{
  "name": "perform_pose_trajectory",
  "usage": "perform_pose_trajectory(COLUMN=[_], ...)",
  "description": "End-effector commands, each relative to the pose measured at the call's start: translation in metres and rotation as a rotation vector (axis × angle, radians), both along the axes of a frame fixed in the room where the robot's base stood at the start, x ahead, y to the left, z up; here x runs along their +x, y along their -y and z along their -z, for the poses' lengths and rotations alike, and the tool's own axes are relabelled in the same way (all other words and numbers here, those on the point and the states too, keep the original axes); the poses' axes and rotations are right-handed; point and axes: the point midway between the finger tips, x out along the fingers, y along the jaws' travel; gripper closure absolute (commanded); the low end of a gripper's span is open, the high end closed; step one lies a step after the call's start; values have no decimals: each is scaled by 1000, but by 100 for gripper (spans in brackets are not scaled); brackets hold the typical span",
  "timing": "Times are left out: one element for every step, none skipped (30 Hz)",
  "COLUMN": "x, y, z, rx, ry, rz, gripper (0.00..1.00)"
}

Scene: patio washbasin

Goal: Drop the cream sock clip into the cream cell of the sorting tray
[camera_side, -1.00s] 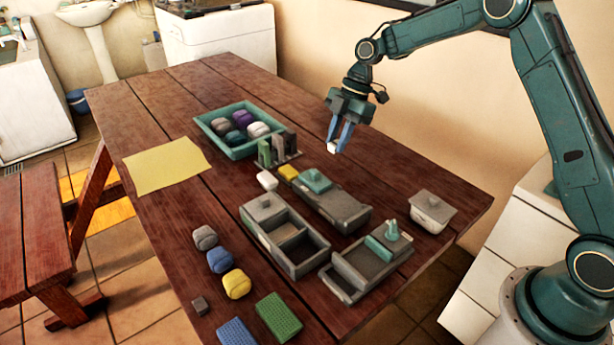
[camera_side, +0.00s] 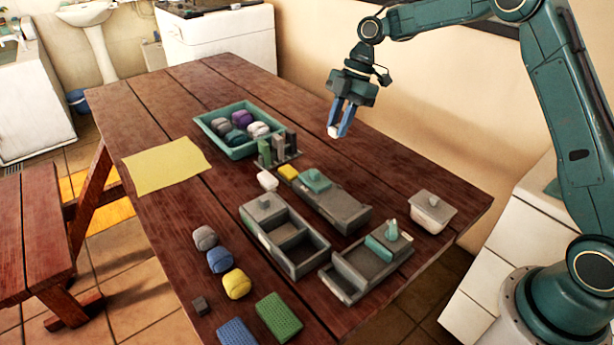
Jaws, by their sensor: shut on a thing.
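My gripper (camera_side: 339,128) is shut on a small cream piece (camera_side: 332,131), which looks like the cream sock clip. It holds the piece above the back right part of the table, apart from everything below. Grey compartment trays stand lower in the picture: one with open cells and a knobbed lid (camera_side: 285,262), one behind it with a teal knobbed block (camera_side: 345,213), and one at the right (camera_side: 350,288). I cannot tell for certain which is the sorting tray or which cell is cream.
A teal tray (camera_side: 203,124) holds several rolled socks, with an upright rack (camera_side: 277,160) beside it. A white lidded box (camera_side: 432,214) stands at the right. Rolled socks and sponges lie in front. A yellow cloth (camera_side: 165,168) lies at left. The far table (camera_side: 190,85) is clear.

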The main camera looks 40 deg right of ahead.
Motion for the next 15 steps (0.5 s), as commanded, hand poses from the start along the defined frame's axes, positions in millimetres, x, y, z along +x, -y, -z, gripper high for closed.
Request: perform_pose_trajectory(x=[0,0,0,1,1,1,1,2,3,3,4,4,4,4,5], y=[-1,-2,-3,-5,-7,-11,-14,-18,-24,-29,-35,-43,-49,-56,-65], z=[1,1,2,4,5,8,10,13,17,21,25,31,36,41,48], rx=[0,1,2,3,4,5,7,9,11,12,15,17,19,20,21], ry=[0,-1,-1,-2,-3,-4,-5,-4,-5,-6,-6,-9,-9,-9,-9], rz=[0,0,0,-1,-1,-2,-2,-2,-2,-1,-1,-2,-1,-1,1], gripper=[98,98,98,98,98,98,98,98,98,98,98,98,98,98,98])
